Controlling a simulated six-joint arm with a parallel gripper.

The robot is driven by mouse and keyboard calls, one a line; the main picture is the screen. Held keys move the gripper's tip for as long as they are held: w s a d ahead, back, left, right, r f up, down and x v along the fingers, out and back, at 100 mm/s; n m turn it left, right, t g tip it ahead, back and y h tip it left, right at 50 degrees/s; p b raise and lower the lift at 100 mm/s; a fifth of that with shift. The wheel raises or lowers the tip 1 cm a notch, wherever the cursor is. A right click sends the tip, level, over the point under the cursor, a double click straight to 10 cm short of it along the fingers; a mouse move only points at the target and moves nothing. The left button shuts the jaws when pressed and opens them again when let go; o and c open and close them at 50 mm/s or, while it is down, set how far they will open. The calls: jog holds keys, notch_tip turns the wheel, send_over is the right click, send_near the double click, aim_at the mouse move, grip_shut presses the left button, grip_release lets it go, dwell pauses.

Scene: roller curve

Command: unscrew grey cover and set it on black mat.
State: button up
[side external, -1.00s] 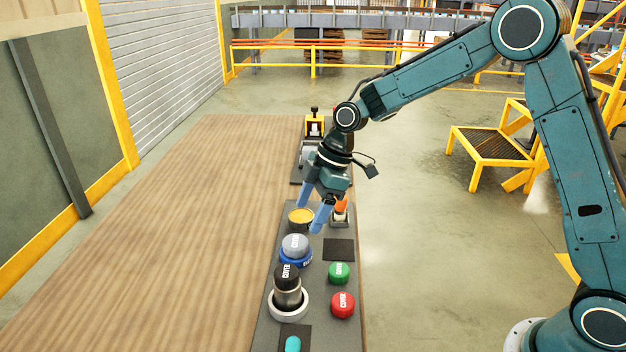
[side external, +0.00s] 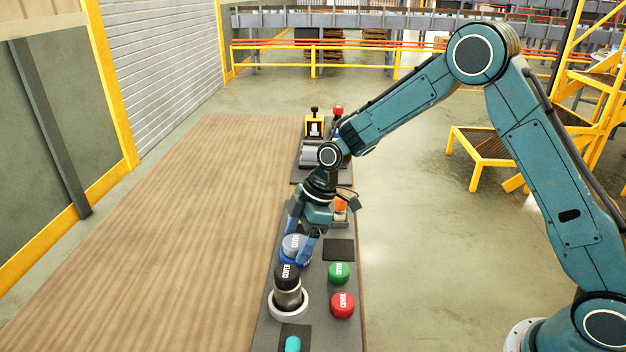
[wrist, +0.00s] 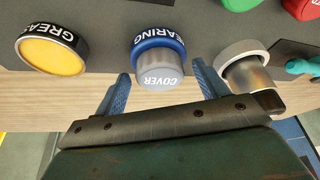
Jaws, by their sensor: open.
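The grey cover (side external: 292,243) sits on a blue ring-shaped base (side external: 288,261) marked as bearing. In the wrist view the grey cover (wrist: 160,77) lies between my two open fingers, with the blue base (wrist: 158,42) behind it. My gripper (side external: 299,243) is at the cover, one finger on each side; it also shows in the wrist view (wrist: 160,84). I cannot tell whether the fingers touch the cover. A black square mat (side external: 339,249) lies bare to the right of the cover.
A black cover (side external: 287,276) on a metal cylinder in a white ring stands close in front. Green (side external: 339,272) and red (side external: 343,304) covers sit at the right. A yellow grease tin (wrist: 52,54) stands beside the blue base. The wooden table (side external: 180,250) is clear at left.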

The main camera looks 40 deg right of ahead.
jog(key=c, duration=1.2)
jog(key=n+g, duration=0.1)
jog(key=n, duration=0.3)
jog(key=shift+n+g+y, duration=0.3)
jog(key=shift+n+g, duration=0.1)
jog(key=shift+s+f+n+g, duration=0.15)
jog(key=shift+n+g, duration=0.45)
jog(key=shift+n, duration=0.7)
